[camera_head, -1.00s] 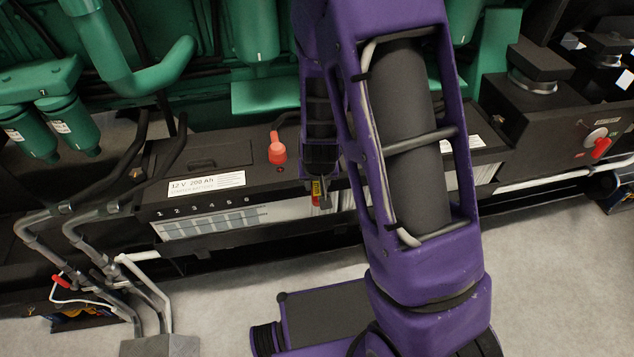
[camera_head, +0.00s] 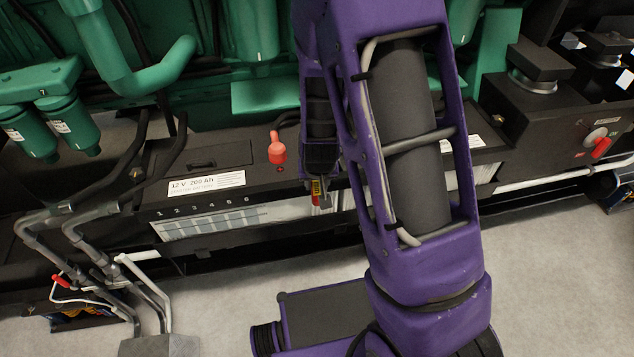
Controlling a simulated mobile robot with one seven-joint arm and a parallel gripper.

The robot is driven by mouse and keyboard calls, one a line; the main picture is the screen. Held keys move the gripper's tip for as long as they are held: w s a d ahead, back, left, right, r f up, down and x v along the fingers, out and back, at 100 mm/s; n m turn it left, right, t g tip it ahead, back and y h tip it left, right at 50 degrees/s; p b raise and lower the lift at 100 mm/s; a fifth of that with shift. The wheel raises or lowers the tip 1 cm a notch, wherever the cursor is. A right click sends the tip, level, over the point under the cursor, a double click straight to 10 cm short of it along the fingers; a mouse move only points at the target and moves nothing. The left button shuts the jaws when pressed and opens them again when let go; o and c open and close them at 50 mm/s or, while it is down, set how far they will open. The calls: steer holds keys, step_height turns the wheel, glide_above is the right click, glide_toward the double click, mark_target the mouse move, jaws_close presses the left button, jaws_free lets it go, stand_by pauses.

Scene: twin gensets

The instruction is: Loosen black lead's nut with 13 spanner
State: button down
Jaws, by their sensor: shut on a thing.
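My gripper (camera_head: 322,186) shows in part beside my purple arm, low over the front edge of the battery (camera_head: 212,158). It is shut on a small piece with red and yellow marking, which looks like part of the 13 spanner (camera_head: 316,191). Most of the spanner is hidden, and its size marking cannot be read. A red terminal cap (camera_head: 277,149) stands on the battery top, left of my gripper. The black lead's nut cannot be made out; my arm covers the battery top to the right of the gripper. Whether the spanner touches a nut cannot be seen.
Green engine parts and pipes (camera_head: 133,70) stand behind the battery. Grey pipes (camera_head: 90,235) rise at the left. A black housing with a red switch handle (camera_head: 601,147) stands at the right.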

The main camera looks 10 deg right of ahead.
stand_by(0.5)
steer(key=shift+d+f+b, duration=0.25)
steer(key=shift+d+b, duration=0.05)
steer(key=shift+b, duration=0.45)
steer(key=shift+d+n+b, duration=0.25)
steer(key=shift+n+b, duration=0.05)
steer(key=shift+b, duration=0.2)
steer(key=shift+d+r+n+y, duration=0.25)
steer(key=shift+d+n+y, duration=0.05)
steer(key=shift+d+n, duration=0.35)
steer(key=shift+w+d+n+y, duration=0.1)
steer(key=shift+d+n+y, duration=0.2)
steer(key=shift+d+n, duration=0.75)
steer(key=shift+d, duration=0.15)
